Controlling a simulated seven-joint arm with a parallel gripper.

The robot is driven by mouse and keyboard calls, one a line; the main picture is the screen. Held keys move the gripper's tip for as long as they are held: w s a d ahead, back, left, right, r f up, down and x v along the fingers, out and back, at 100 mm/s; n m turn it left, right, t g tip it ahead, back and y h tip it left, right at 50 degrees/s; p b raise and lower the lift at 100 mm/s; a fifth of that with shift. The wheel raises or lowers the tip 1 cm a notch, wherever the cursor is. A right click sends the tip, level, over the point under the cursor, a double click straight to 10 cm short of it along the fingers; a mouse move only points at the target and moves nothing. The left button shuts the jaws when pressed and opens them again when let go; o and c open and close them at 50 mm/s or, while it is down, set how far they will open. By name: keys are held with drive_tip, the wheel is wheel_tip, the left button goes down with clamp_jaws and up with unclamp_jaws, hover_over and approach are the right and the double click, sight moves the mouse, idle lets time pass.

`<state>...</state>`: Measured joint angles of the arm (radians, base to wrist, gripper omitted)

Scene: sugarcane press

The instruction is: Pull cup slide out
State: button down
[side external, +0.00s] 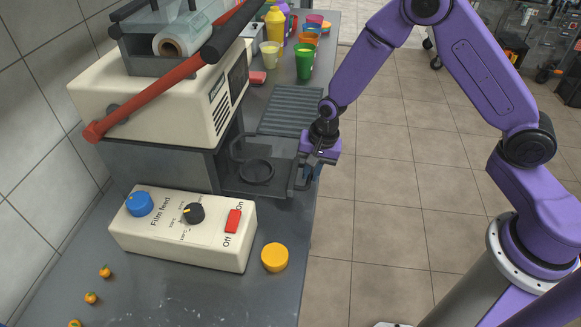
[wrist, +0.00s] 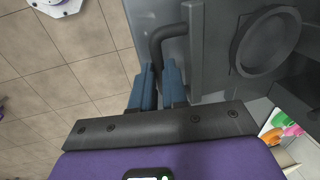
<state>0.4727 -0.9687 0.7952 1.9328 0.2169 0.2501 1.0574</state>
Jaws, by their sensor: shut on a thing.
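The cup slide (side external: 266,178) is a dark grey tray with a round cup ring (side external: 257,171) and a bar handle (side external: 303,177) on its right side. It sits at the opening under the cream press (side external: 180,95), partly outside the housing. In the wrist view, the slide's front plate (wrist: 196,50), the ring (wrist: 266,40) and the bent handle (wrist: 162,38) show close up. My gripper (wrist: 158,88) has its blue fingers on either side of the handle and is shut on it. In the side view my gripper (side external: 313,171) is at the counter's right edge, and its fingertips are mostly hidden.
A control box (side external: 185,227) with knobs and a red switch stands in front of the press. A yellow round cap (side external: 275,257) lies beside it. A ribbed grey tray (side external: 290,110) and several cups, including a green one (side external: 304,62), are behind. Open floor (side external: 380,190) lies right of the counter.

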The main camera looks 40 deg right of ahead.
drive_tip(key=shift+s+d, duration=1.85)
drive_tip(key=shift+d, duration=0.05)
drive_tip(key=c, duration=1.1)
unclamp_jaws()
drive_tip(key=shift+c, duration=0.2)
drive_tip(key=shift+r, duration=0.1)
wheel_tip(320, 180, up, 17)
drive_tip(key=s+d, duration=0.2)
drive_tip(key=shift+s+d, duration=0.1)
drive_tip(key=s+d+r+n, duration=0.1)
drive_tip(key=s+n, duration=0.9)
drive_tip(key=s, duration=0.2)
drive_tip(key=s+d+r+n+g+h, duration=0.1)
drive_tip(key=s+n, duration=1)
drive_tip(key=shift+s+r, duration=0.25)
drive_tip(key=shift+s, duration=0.1)
